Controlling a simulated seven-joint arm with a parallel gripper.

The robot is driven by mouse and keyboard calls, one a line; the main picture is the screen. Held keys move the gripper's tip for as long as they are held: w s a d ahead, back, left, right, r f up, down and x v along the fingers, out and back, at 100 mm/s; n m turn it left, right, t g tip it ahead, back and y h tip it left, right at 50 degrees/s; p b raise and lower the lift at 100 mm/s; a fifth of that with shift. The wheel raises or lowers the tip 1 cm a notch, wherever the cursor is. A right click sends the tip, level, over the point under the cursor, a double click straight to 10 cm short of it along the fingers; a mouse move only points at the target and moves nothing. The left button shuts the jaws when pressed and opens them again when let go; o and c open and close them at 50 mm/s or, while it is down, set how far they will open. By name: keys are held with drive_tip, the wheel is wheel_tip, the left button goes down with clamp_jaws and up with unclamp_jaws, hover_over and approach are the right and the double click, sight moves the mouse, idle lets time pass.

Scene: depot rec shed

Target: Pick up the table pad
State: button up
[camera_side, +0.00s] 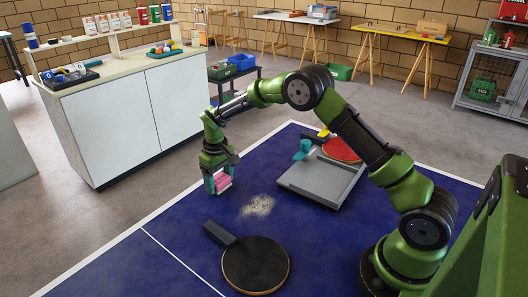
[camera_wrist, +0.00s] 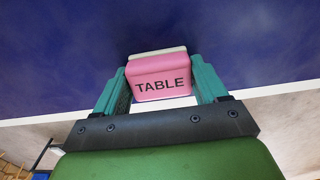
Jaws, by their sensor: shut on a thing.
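The table pad is a pink block with a pale layer on its far side. In the wrist view the pad (camera_wrist: 160,80) shows the word TABLE and sits between the two teal fingers of my gripper (camera_wrist: 160,88). In the side view the pink pad (camera_side: 222,181) is at the fingertips of my gripper (camera_side: 218,180), near the far left edge of the blue table (camera_side: 180,240). My gripper is shut on the pad. I cannot tell for sure whether the pad is clear of the table surface.
A pale dusty patch (camera_side: 258,206) lies on the table right of the pad. A black paddle (camera_side: 256,265) lies in front. A grey tray (camera_side: 308,180) stands to the right, with a red paddle (camera_side: 341,150) and a teal item (camera_side: 302,149). A white cabinet (camera_side: 130,120) stands behind left.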

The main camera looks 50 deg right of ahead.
sight(220, 179)
drive_tip(key=shift+r, duration=0.15)
drive_tip(key=shift+r, duration=0.6)
wheel_tip(220, 179, up, 2)
drive_tip(key=shift+s+r, duration=0.1)
drive_tip(key=shift+r, duration=0.05)
drive_tip(key=s, duration=1)
drive_tip(key=s+r, duration=0.1)
drive_tip(key=s, duration=0.4)
drive_tip(key=shift+s+a+r, duration=0.1)
drive_tip(key=shift+s+a, duration=0.05)
drive_tip(key=shift+s, duration=0.25)
